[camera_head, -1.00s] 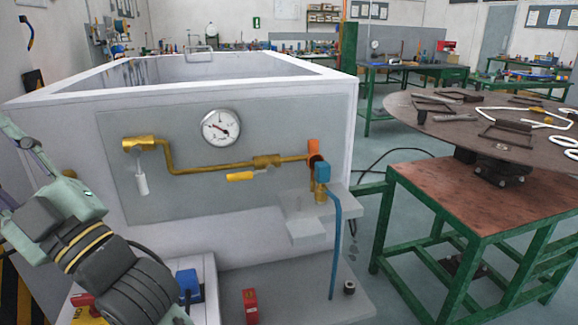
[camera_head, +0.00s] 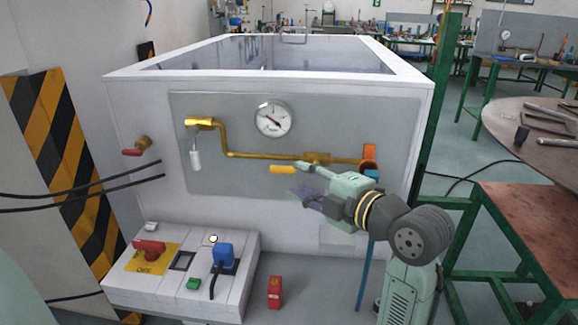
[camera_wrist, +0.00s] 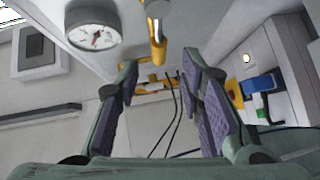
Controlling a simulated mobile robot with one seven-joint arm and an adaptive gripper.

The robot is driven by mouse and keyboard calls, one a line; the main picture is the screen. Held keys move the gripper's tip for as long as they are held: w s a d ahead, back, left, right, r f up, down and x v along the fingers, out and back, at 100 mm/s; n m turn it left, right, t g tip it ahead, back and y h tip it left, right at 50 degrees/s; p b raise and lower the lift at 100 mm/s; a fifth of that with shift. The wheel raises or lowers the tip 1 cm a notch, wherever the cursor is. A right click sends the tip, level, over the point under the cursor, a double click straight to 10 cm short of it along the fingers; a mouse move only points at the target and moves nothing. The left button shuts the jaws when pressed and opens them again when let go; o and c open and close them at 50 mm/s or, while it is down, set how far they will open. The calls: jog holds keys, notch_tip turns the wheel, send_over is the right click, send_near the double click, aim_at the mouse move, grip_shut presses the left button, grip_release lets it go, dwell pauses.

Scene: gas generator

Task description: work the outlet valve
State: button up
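Several valves show on the gas unit, and I cannot tell which is labelled as the outlet. A yellow lever (camera_head: 282,169) sits under the brass pipe (camera_head: 258,156), right of centre on the grey panel, pointing left. My gripper (camera_head: 300,180) is just right of and slightly below it. In the wrist view my gripper (camera_wrist: 158,72) is open, its purple pads wide apart. What looks like the yellow lever (camera_wrist: 158,48) shows between and above the fingertips, apart from the pads. A white-handled valve (camera_head: 195,158) hangs at the pipe's left end. An orange handle (camera_head: 369,153) is at its right end.
A round gauge (camera_head: 273,118) sits above the pipe. A red-handled valve (camera_head: 133,152) is on the left. Below stands a box with a red switch (camera_head: 149,247) and blue plug (camera_head: 222,257). A red block (camera_head: 274,292) stands beside it. A green-legged table (camera_head: 520,215) is right.

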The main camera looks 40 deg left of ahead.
aim_at(286, 172)
jog(key=p+x, duration=0.1)
jog(key=x, duration=0.6)
jog(key=shift+w+a+p, duration=0.15)
jog(key=shift+a+p, duration=0.05)
jog(key=shift+p, duration=0.15)
jog(key=shift+c, duration=0.2)
grip_shut()
